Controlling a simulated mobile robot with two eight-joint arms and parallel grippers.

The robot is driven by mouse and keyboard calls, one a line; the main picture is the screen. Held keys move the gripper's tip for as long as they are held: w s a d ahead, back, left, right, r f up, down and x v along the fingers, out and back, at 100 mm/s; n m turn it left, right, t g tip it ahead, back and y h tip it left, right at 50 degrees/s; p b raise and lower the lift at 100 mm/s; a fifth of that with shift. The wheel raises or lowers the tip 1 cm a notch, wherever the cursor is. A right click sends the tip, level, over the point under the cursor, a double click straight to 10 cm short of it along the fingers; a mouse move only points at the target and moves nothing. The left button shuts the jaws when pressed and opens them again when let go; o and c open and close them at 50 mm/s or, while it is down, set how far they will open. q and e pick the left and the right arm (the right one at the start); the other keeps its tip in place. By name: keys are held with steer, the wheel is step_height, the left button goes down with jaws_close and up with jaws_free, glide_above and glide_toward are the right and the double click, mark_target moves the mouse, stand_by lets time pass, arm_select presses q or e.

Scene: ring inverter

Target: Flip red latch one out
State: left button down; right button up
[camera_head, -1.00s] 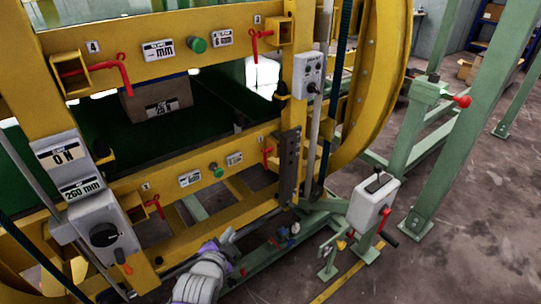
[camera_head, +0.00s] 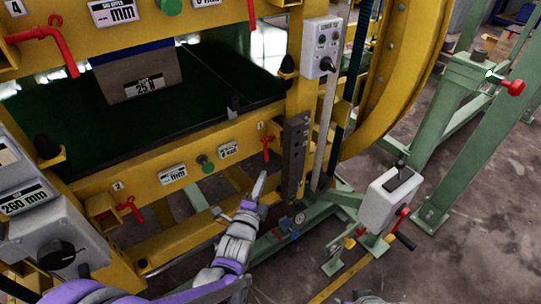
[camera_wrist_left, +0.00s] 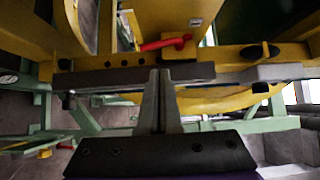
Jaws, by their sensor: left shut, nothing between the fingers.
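Red latch one (camera_head: 267,148) is a small red handle on the lower yellow beam, beside the label 1. It hangs down at the beam's right end. In the left wrist view the red latch (camera_wrist_left: 165,43) lies roughly sideways above the fingertips. My left gripper (camera_head: 260,184) is shut and empty. Its tips point up, just below the latch and apart from it in the head view. In the left wrist view the closed fingers (camera_wrist_left: 159,76) stand in the middle.
Red latch two (camera_head: 131,209) is on the same beam to the left. A dark perforated metal bracket (camera_head: 294,157) stands just right of latch one. A grey control box (camera_head: 321,47) is above it. A grey lever box (camera_head: 390,198) stands at right.

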arm_select(q)
steer(key=x, duration=1)
arm_select(e)
steer(key=shift+f, duration=0.1)
arm_select(q)
steer(key=shift+a, duration=0.1)
